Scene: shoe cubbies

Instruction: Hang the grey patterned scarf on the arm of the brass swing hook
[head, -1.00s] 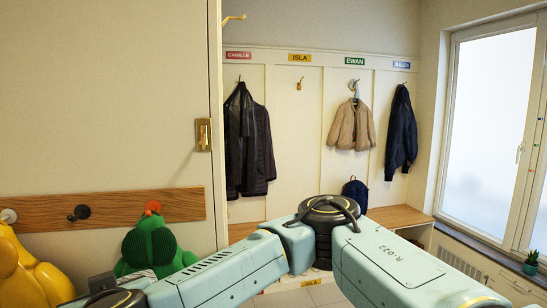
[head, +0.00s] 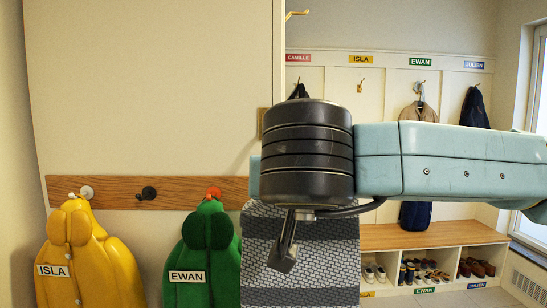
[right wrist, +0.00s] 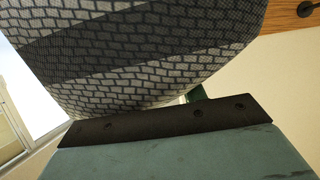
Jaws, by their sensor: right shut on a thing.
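The grey patterned scarf (head: 300,265), with light and dark bands of a brick-like pattern, hangs below and behind my right arm in the head view. It also fills the upper part of the right wrist view (right wrist: 150,50). My right gripper (head: 284,250) is shut on the scarf; its fingertips and the scarf's top are mostly hidden. A brass hook arm (head: 297,14) sticks out to the right from the panel's edge, high above the scarf and apart from it. My left gripper is not in view.
A wooden peg rail (head: 110,190) on the panel holds a yellow coat (head: 85,255) and a green coat (head: 210,265), left of the scarf. Behind are named hooks with coats, a bench (head: 430,235) and shoe cubbies. The panel above the rail is bare.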

